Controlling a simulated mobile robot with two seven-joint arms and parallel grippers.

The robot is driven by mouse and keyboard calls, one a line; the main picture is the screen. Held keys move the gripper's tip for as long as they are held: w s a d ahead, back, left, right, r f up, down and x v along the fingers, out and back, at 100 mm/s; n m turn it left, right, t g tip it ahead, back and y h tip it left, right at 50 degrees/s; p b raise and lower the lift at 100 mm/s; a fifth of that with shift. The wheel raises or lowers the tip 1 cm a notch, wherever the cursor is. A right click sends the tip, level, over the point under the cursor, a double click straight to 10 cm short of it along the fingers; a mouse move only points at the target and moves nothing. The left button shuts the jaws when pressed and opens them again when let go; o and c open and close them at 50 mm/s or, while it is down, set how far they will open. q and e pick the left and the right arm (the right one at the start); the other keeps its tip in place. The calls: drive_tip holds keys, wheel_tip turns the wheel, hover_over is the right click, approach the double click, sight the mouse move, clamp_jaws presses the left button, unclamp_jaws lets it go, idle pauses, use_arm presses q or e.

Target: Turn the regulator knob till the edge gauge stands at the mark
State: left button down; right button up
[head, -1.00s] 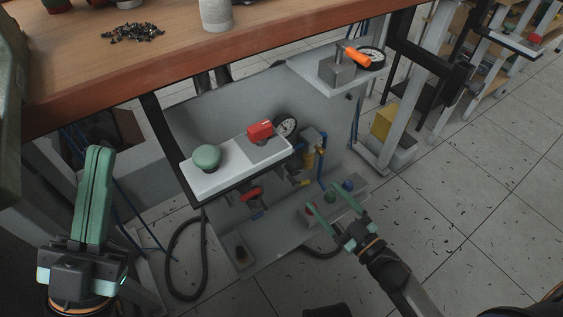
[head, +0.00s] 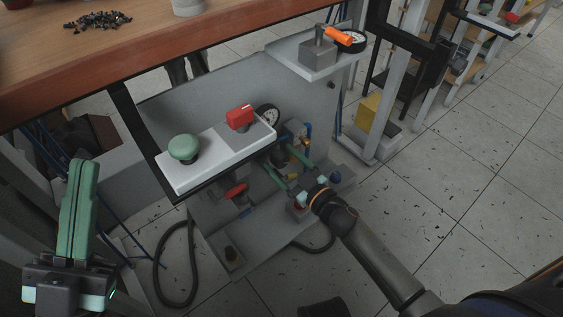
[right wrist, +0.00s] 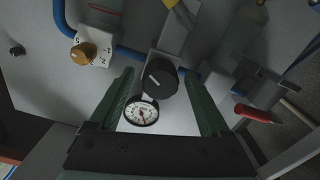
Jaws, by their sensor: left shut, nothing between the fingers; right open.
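In the right wrist view a black round knob (right wrist: 157,78) with a pale line on its face sits between the fingers of my right gripper (right wrist: 168,74), with gaps on both sides. A small white dial gauge (right wrist: 141,111) with a dark rim lies just below the knob; its needle and any mark are too small to read surely. In the head view my right gripper (head: 275,155) is open and reaches in at the pipework beside the white panel; the knob is not clear there. My left gripper (head: 76,168) is shut and empty, far left. A black-rimmed gauge (head: 267,115) stands behind the panel.
The white panel (head: 178,187) carries a green button (head: 185,148) and a red switch (head: 240,117). A red valve handle (head: 236,190) is below. An upper shelf holds an orange handle (head: 338,37) and another gauge (head: 352,42). The wrist view shows a brass knob (right wrist: 83,53).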

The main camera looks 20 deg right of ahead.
drive_tip(key=shift+w, duration=0.2)
clamp_jaws()
idle(0.6)
